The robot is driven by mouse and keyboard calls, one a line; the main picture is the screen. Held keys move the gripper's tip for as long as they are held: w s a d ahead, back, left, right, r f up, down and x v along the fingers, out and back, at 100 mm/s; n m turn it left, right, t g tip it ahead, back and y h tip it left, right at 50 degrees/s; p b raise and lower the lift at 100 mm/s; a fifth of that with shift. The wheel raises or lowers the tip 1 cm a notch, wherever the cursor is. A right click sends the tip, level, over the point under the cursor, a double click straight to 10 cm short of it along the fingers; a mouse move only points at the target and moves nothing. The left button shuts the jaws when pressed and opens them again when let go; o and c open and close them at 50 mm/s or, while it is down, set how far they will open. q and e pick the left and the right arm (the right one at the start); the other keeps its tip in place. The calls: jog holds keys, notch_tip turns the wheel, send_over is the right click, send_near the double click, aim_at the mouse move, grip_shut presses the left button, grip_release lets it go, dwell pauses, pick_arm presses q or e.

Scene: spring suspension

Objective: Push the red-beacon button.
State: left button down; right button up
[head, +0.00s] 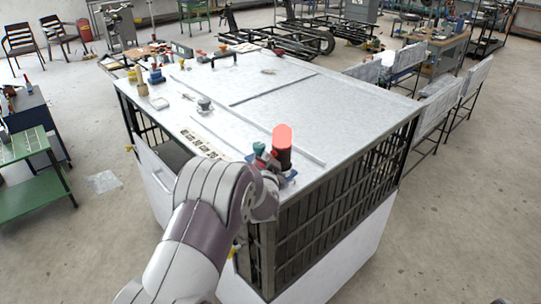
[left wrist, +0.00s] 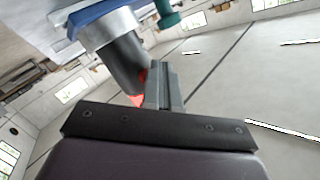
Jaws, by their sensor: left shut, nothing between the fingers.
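The red beacon (head: 282,137) has a bright red top on a dark reddish cylinder and stands upright at the near corner of the large metal-topped cabinet. In the left wrist view its grey cylinder (left wrist: 118,52) comes off a blue base (left wrist: 92,14), with red showing behind my fingers. A teal knob (head: 259,148) sits just left of the beacon; a teal knob also shows in the wrist view (left wrist: 167,14). My left gripper (head: 268,166) is at the beacon's near left side, its fingers (left wrist: 165,78) shut and empty. I cannot tell whether they touch anything. The button is not clearly seen.
The cabinet top (head: 265,95) is mostly clear, with a long strip (head: 250,116) and small parts towards its left edge. A green table (head: 25,147) stands at left. White-backed chairs (head: 440,107) stand at right. The floor around the cabinet is open.

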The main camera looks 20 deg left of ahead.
pick_arm(q)
jog(key=shift+w, duration=0.15)
jog(key=shift+s+a, duration=0.15)
jog(key=shift+s, duration=0.45)
jog(key=s+a, duration=0.2)
jog(key=s, duration=0.3)
jog(key=shift+s+b, duration=0.3)
jog(key=shift+b, duration=0.15)
jog(key=shift+a+f, duration=0.1)
